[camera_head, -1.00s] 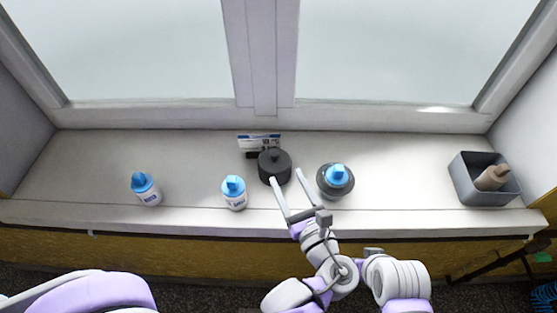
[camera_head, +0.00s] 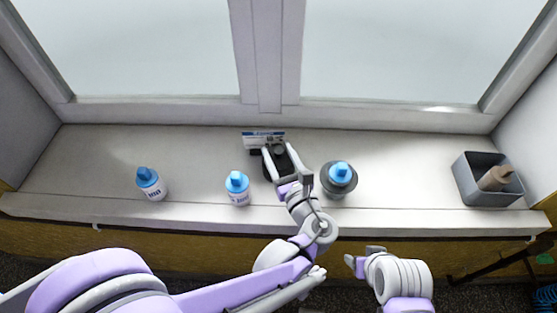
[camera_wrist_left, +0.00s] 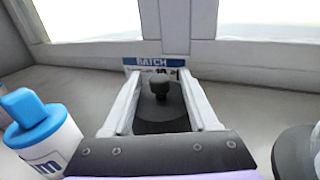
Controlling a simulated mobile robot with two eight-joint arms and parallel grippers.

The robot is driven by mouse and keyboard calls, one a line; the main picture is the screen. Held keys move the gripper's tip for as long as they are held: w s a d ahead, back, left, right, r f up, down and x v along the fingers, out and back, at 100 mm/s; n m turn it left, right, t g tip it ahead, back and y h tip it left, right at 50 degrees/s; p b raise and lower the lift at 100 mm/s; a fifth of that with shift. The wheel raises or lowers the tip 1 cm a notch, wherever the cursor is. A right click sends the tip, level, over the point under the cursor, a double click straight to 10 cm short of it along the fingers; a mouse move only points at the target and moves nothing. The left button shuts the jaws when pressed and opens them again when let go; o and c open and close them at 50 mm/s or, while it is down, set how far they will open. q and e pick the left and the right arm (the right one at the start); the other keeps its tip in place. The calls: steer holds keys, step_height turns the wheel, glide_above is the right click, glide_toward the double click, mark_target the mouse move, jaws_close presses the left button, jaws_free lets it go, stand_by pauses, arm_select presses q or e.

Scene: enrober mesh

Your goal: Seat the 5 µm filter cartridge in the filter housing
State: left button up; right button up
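A blue-topped cartridge (camera_head: 341,170) stands upright in the dark round filter housing (camera_head: 338,191) right of centre; its label is hidden. Two white cartridges with blue tops stand on the sill, one at far left (camera_head: 151,184) and one nearer the middle (camera_head: 238,189); their print is too small to read. The nearer one also shows in the left wrist view (camera_wrist_left: 43,140). A black round lid with a knob (camera_wrist_left: 160,88) lies on the sill. My left gripper (camera_head: 280,150) is open, its fingers on either side of the lid. My right gripper (camera_head: 364,258) is low, in front of the sill.
A card headed BATCH (camera_wrist_left: 152,62) stands behind the lid, its lower part partly hidden. A grey bin (camera_head: 466,186) with a brown bottle (camera_head: 495,178) stands at the right. The window frame bounds the sill behind. The sill's left end is clear.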

arm_select(q)
jaws_close()
